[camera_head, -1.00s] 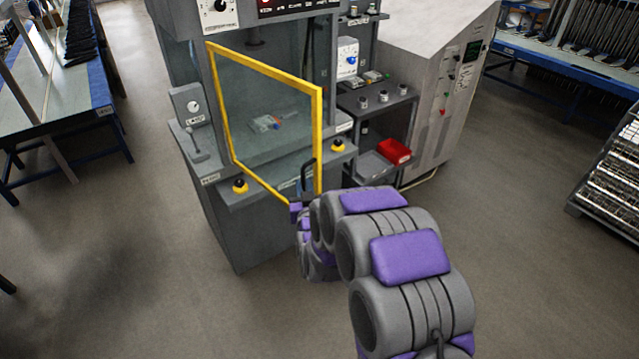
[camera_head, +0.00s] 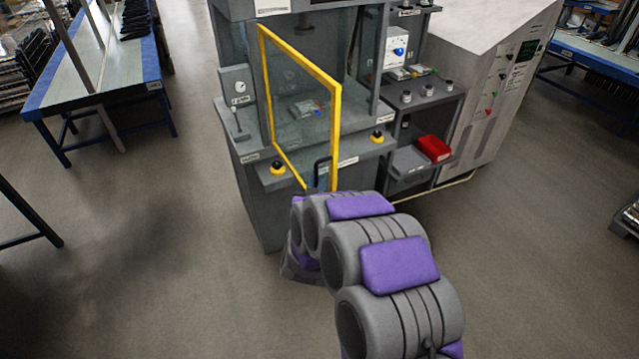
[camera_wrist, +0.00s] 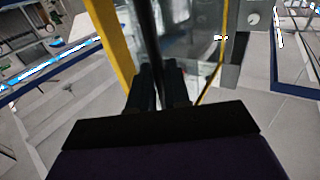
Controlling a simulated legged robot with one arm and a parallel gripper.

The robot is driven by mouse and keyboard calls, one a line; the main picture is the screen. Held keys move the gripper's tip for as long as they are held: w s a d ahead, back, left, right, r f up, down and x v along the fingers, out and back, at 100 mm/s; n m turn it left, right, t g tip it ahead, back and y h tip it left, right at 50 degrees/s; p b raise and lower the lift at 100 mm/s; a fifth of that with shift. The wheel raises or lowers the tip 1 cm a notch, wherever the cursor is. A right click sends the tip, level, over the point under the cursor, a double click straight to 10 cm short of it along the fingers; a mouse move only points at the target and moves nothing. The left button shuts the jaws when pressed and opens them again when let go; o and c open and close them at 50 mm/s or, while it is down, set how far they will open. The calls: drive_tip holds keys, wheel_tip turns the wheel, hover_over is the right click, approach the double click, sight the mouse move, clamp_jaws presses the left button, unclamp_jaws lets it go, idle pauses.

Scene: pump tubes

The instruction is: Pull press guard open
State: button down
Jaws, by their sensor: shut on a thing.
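The press guard (camera_head: 337,120) is a clear panel in a yellow frame on the front of the grey press. It stands partly open in the head view, its right edge swung out toward me and its left edge near the press. Its black handle (camera_head: 321,172) is at the lower right of the frame. The handle also shows in the wrist view as a dark upright bar (camera_wrist: 151,40). My gripper (camera_wrist: 158,88) is shut on this handle, with a dark finger on each side. In the head view my arm mostly hides the gripper.
Yellow-and-black buttons (camera_head: 377,137) sit on the press front ledge. Right of it, a dark shelf holds a red bin (camera_head: 433,149) beside a grey cabinet (camera_head: 495,90). A blue-edged workbench (camera_head: 95,75) stands at left. The floor left of the press is clear.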

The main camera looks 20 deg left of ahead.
drive_tip(key=shift+a+r, duration=0.25)
drive_tip(key=shift+r, duration=0.3)
drive_tip(key=c, duration=1.5)
unclamp_jaws()
drive_tip(key=shift+o, duration=0.6)
drive_tip(key=shift+w+a+f, duration=0.1)
drive_tip(key=shift+w+f, duration=0.05)
drive_tip(key=shift+o, duration=0.3)
drive_tip(key=shift+a+f, duration=0.3)
drive_tip(key=shift+a, duration=0.05)
drive_tip(key=s+d+p, duration=0.3)
drive_tip(key=s+p, duration=0.4)
drive_tip(key=s, duration=1)
drive_tip(key=shift+d+f, duration=0.15)
